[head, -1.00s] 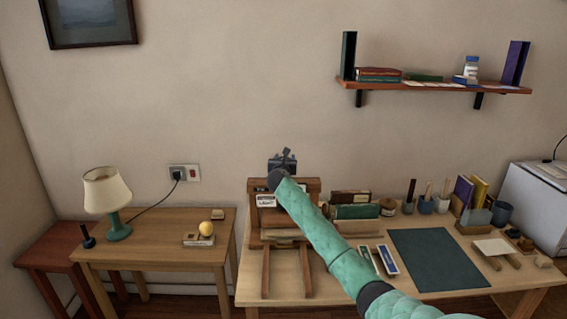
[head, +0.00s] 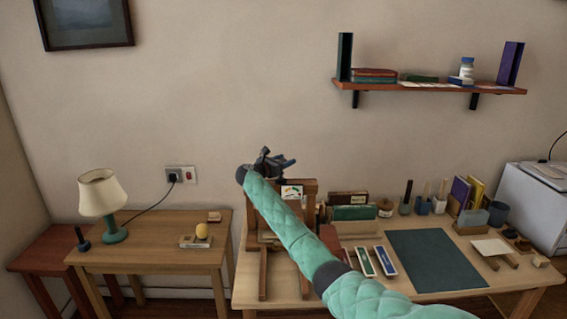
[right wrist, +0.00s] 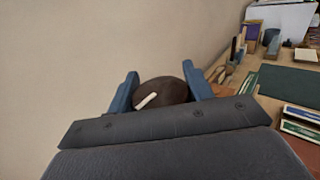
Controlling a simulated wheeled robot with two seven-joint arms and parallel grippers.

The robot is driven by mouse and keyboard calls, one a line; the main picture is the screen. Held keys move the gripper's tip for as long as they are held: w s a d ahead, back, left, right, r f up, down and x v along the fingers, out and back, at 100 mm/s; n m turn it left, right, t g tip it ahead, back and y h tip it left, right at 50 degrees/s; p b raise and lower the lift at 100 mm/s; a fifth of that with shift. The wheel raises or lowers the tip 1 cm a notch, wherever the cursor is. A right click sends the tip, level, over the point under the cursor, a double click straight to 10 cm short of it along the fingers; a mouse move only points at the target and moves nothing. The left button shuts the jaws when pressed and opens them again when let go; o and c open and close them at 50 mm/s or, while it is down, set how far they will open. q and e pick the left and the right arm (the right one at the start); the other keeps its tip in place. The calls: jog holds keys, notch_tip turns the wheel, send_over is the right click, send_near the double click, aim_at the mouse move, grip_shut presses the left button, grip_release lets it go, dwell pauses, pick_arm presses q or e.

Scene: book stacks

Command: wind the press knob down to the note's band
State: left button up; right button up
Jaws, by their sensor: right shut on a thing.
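The wooden press (head: 309,190) stands at the left end of the workbench. A white card (head: 291,192) with coloured marks shows on its front; the marks are too small to read. My right gripper (head: 276,160) is above the top of the press, and my teal arm crosses in front of it. In the right wrist view the two blue fingers (right wrist: 161,88) are shut on the sides of the round dark brown press knob (right wrist: 168,91), which bears a white stripe. The note's lettering is hidden now. My left gripper is not in view.
Boxes (head: 353,212), a pad (head: 427,256), two narrow boxes (head: 375,261) and pots (head: 422,206) stand right of the press. A lamp (head: 100,195) stands on the small table at left. A shelf (head: 430,87) hangs above.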

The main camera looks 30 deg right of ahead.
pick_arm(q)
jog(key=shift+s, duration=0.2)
pick_arm(e)
jog(key=shift+r, duration=0.3)
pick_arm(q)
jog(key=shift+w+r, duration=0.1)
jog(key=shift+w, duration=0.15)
pick_arm(e)
jog(key=o, duration=1)
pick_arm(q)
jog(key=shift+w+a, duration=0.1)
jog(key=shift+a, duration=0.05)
pick_arm(e)
jog(key=shift+f, duration=0.1)
jog(key=shift+a+f, duration=0.1)
jog(key=shift+a, duration=0.5)
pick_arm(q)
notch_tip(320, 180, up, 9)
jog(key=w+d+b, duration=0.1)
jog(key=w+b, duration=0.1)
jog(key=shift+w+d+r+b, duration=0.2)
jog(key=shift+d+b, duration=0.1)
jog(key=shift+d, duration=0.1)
pick_arm(e)
jog(key=shift+v, duration=3.35)
